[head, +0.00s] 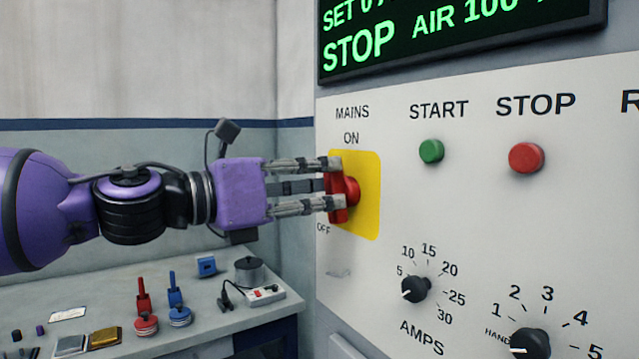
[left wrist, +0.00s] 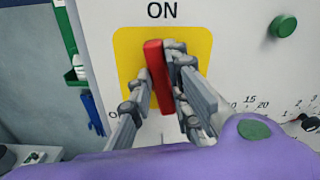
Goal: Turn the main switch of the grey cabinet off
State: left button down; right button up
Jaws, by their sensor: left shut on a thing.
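The main switch is a red handle (head: 352,190) on a yellow plate (head: 368,196), set in the pale front of the grey cabinet (head: 470,230) under the word MAINS. ON is printed above the plate and OFF at its lower left. My left gripper (head: 338,185) reaches in from the left and is shut on the red handle. In the left wrist view the handle (left wrist: 157,72) stands close to upright, its upper end towards ON, with a finger on either side. The fingers hide part of the handle. My right gripper is not in view.
A green START button (head: 431,151), a red STOP button (head: 526,157) and the black AMPS knob (head: 414,289) are on the panel to the right. A lit display (head: 450,35) is above. A bench (head: 215,300) with small tools and a power strip (head: 262,296) stands lower left.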

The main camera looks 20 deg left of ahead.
pick_arm(q)
jog(key=n, duration=0.3)
jog(key=shift+w+a+f, duration=0.1)
jog(key=shift+a, duration=0.05)
jog(key=n, duration=0.2)
jog(key=shift+w+a+f+n, duration=0.1)
jog(key=shift+n, duration=0.2)
jog(key=shift+w+a+f+n+p, duration=0.1)
jog(key=shift+f+n+p, duration=0.1)
jog(key=shift+n, duration=1.45)
jog(key=shift+a+f+n+p, duration=0.1)
jog(key=shift+f+n+p, duration=0.1)
jog(key=shift+n, duration=1.4)
jog(key=shift+w+f+n+p, duration=0.1)
jog(key=shift+f+n+p, duration=0.1)
jog(key=shift+n, duration=1.45)
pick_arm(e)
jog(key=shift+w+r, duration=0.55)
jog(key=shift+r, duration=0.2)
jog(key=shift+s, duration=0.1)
pick_arm(q)
jog(key=c, duration=1.6)
grip_release()
jog(key=shift+c, duration=0.2)
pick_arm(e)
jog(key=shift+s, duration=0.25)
